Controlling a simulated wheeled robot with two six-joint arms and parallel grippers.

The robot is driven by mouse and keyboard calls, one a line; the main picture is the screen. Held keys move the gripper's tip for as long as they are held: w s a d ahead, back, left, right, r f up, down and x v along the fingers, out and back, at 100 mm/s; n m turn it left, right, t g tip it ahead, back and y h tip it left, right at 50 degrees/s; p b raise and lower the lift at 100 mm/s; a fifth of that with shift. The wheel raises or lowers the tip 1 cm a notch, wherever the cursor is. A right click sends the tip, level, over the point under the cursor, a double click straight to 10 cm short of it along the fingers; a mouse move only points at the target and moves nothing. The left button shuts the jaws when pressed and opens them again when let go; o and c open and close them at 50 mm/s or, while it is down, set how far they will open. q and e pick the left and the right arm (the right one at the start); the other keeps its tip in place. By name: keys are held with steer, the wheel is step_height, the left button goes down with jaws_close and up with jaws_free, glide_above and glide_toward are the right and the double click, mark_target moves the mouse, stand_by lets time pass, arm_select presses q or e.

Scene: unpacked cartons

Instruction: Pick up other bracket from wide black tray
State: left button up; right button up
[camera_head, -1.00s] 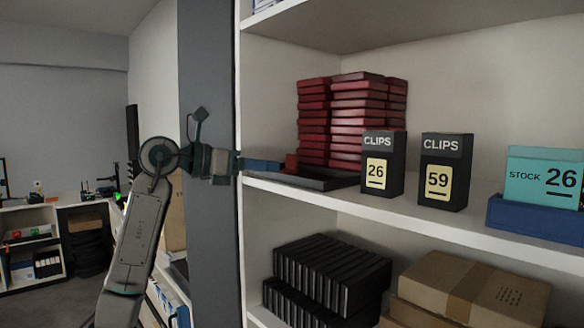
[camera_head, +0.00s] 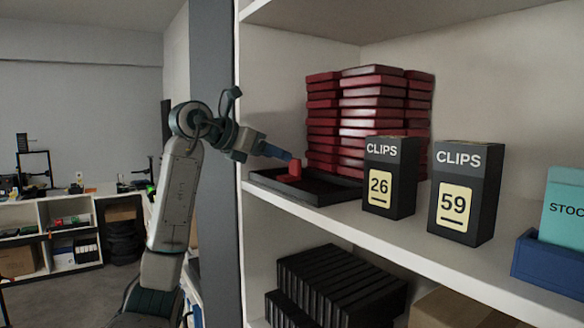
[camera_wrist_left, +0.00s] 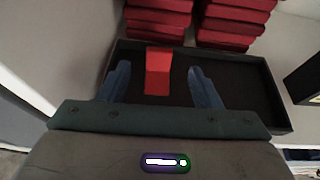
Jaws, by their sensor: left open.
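A wide black tray (camera_head: 332,190) lies on the shelf at its left end. A red bracket (camera_head: 295,169) is in the left part of the tray. In the left wrist view the red bracket (camera_wrist_left: 158,72) lies between the two blue fingers of my left gripper (camera_wrist_left: 158,82), with a gap on both sides. In the head view my left gripper (camera_head: 290,158) reaches in from the left, its fingers at the bracket and partly hidden. It is open. The rest of the tray's floor (camera_wrist_left: 235,90) looks bare in the left wrist view. My right gripper is out of view.
Stacked red boxes (camera_head: 372,110) stand right behind the tray. Two black CLIPS boxes, 26 (camera_head: 388,180) and 59 (camera_head: 462,195), stand to its right. A blue bin (camera_head: 548,262) is farther right. A grey upright panel (camera_head: 214,150) borders the shelf on the left.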

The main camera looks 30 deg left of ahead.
mark_target(293, 163)
arm_select(q)
steer(key=shift+p+x, duration=0.3)
steer(key=shift+x, duration=0.75)
steer(key=p+x, duration=0.3)
steer(key=x, duration=0.1)
steer(key=shift+w+f, duration=0.1)
steer(key=shift+f, duration=0.05)
steer(key=shift+w+f, duration=0.15)
steer(key=shift+w+d+f, duration=0.1)
steer(key=shift+d+f, duration=0.05)
steer(key=c, duration=1)
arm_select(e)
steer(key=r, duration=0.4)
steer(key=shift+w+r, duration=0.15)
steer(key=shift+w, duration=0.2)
